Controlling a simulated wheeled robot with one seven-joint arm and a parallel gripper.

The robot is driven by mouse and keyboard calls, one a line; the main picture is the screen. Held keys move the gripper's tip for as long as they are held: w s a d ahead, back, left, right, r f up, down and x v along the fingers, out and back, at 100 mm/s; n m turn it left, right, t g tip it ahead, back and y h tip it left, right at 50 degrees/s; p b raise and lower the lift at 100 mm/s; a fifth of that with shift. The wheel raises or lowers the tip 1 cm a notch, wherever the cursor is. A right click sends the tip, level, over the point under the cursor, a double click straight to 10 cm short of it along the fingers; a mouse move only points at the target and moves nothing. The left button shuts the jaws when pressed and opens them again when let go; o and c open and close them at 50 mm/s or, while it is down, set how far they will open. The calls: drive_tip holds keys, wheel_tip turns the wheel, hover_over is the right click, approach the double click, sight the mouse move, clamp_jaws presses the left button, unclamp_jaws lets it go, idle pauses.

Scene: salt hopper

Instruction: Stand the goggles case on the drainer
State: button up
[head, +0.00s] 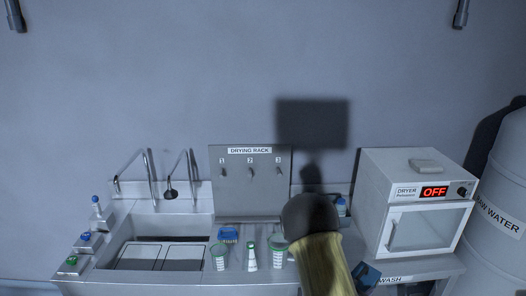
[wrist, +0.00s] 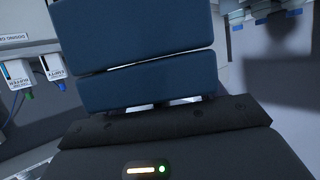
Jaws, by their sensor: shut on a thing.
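The goggles case seems to be the dark blue boxy thing filling the upper middle of the wrist view (wrist: 150,35), its two blocks split by a pale-edged gap. My gripper (wrist: 165,110) is shut on it; its dark body with a small light fills the bottom, and the fingertips are hard to make out. In the head view a dark blue piece (head: 366,276) shows beside my yellow arm, probably the same case. My arm hides the counter behind it. I cannot tell for sure which surface is the drainer; grey panels (head: 160,257) lie by the sink.
The drying rack board (head: 250,190) with numbered pegs stands behind the counter. Beakers (head: 219,256) and a small bottle (head: 251,257) stand in front, with a blue item (head: 228,234). Taps (head: 180,175) rise over the sink. A dryer (head: 420,215) and water tank (head: 500,210) stand right.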

drive_tip(key=a+f+n+t+y+b, duration=0.4)
drive_tip(key=a+f+n+y, duration=0.5)
drive_tip(key=a+f, duration=0.3)
drive_tip(key=shift+s+a+f+y+b, duration=0.2)
drive_tip(key=shift+a+f+y+b, duration=0.3)
drive_tip(key=shift+f, duration=0.4)
drive_tip(key=shift+d, duration=0.15)
drive_tip(key=s+f, duration=0.4)
drive_tip(key=f, duration=0.1)
drive_tip(key=shift+s+f, duration=0.2)
drive_tip(key=shift+f, duration=0.05)
